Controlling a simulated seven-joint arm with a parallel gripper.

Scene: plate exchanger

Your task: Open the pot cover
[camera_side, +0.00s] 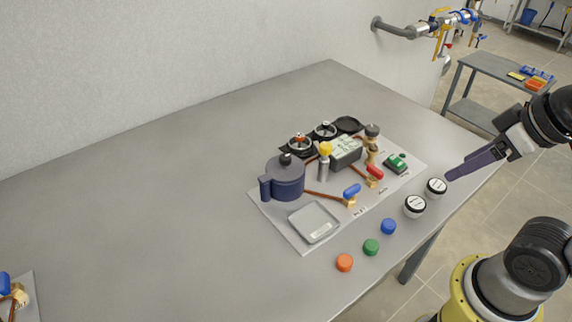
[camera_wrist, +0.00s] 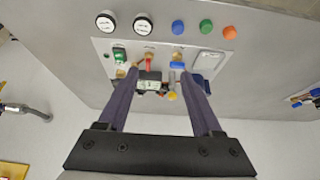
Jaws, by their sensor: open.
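The dark blue pot (camera_side: 287,183) stands upright on the light grey panel at the left of the device group in the side view. Its cover (camera_side: 287,162) is on top, with a small black knob (camera_side: 285,158). In the wrist view the pot (camera_wrist: 207,86) is mostly hidden behind my right finger. My gripper (camera_side: 451,176) is at the right side of the table, well apart from the pot and close to the white gauges. In the wrist view my gripper (camera_wrist: 160,72) is open, with nothing between its fingers.
Near the pot are a white scale (camera_side: 314,222), a blue-handled valve (camera_side: 352,191), a red-handled valve (camera_side: 375,173) and a yellow-topped cylinder (camera_side: 324,160). Two white gauges (camera_side: 414,206) and coloured caps (camera_side: 371,247) lie along the front.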

